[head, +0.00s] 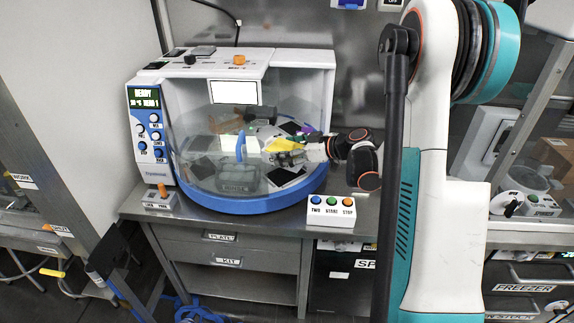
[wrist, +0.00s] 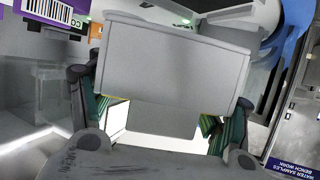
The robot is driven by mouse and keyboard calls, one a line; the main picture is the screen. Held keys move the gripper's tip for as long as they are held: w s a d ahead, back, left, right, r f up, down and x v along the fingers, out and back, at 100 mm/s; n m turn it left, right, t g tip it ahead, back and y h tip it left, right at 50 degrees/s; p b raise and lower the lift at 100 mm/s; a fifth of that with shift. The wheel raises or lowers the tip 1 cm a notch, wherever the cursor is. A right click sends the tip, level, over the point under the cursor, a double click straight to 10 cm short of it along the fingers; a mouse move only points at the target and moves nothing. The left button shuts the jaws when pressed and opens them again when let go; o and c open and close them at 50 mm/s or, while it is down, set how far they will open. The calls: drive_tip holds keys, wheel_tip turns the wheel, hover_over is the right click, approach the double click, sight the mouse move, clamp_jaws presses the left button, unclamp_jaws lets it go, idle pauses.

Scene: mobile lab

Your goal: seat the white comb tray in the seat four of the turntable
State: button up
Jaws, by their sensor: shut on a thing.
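The turntable (head: 240,205) is a round unit with a blue rim and a clear curved front, inside the white machine on the bench. My gripper (head: 268,145) reaches into it from the right. In the wrist view, my gripper (wrist: 160,118) is shut on a pale, plain, box-like piece, which I take as the white comb tray (wrist: 175,62). It lies across between the two fingers, slightly tilted in the picture. Its comb side does not show. In the head view, the tray is too small to tell apart. I cannot tell which seat is number four, or whether the tray touches one.
Dark plates (head: 202,168) lie around the turntable. A purple label with a barcode (wrist: 48,10) is close at upper left in the wrist view. A blue curved rim (wrist: 292,40) is at right. A three-button box (head: 332,211) stands on the bench in front.

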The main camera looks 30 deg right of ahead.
drive_tip(key=shift+f+b, duration=0.75)
drive_tip(key=shift+f, duration=1.4)
drive_tip(key=shift+f, duration=0.1)
drive_tip(key=shift+f, duration=0.15)
drive_tip(key=o, duration=1.1)
drive_tip(key=shift+o, duration=0.2)
drive_tip(key=shift+r, duration=0.4)
drive_tip(key=p+v, duration=0.3)
drive_tip(key=v, duration=0.9)
drive_tip(key=shift+f, duration=0.2)
